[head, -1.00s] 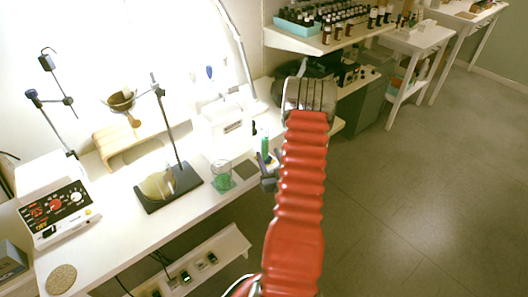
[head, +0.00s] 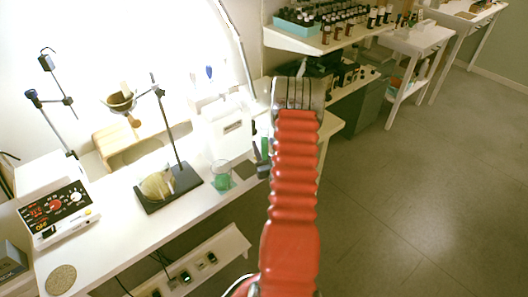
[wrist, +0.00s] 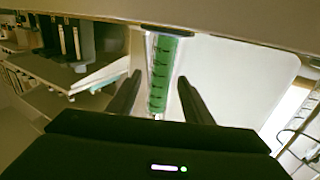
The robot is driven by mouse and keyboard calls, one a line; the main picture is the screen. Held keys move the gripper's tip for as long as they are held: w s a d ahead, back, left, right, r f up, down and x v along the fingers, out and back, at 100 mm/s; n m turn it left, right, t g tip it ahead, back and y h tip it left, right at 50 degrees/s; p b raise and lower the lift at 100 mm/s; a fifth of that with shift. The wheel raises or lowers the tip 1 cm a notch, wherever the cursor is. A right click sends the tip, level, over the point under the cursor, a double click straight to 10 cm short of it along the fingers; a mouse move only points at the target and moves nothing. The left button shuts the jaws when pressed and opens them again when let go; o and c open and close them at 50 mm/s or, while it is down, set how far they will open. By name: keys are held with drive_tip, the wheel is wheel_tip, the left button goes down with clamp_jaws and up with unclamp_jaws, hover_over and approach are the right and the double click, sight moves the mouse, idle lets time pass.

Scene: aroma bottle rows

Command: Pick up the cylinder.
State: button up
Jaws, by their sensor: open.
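The cylinder is a clear graduated tube with green contents. In the wrist view the cylinder (wrist: 160,75) appears between the two dark fingers of my gripper (wrist: 159,77), with a gap on each side. My gripper is open and not closed on it. In the head view a green strip of the cylinder (head: 265,147) shows just left of my red arm, close to the dark gripper (head: 261,160). My arm hides part of both there.
A beaker of green liquid (head: 221,181) stands left of the gripper on the white bench (head: 115,225). A stand with a black base (head: 170,192) is farther left. A balance-like white device (head: 228,125) stands behind. A shelf of bottles is at the back.

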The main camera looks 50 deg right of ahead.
idle(0.5)
clamp_jaws()
idle(0.3)
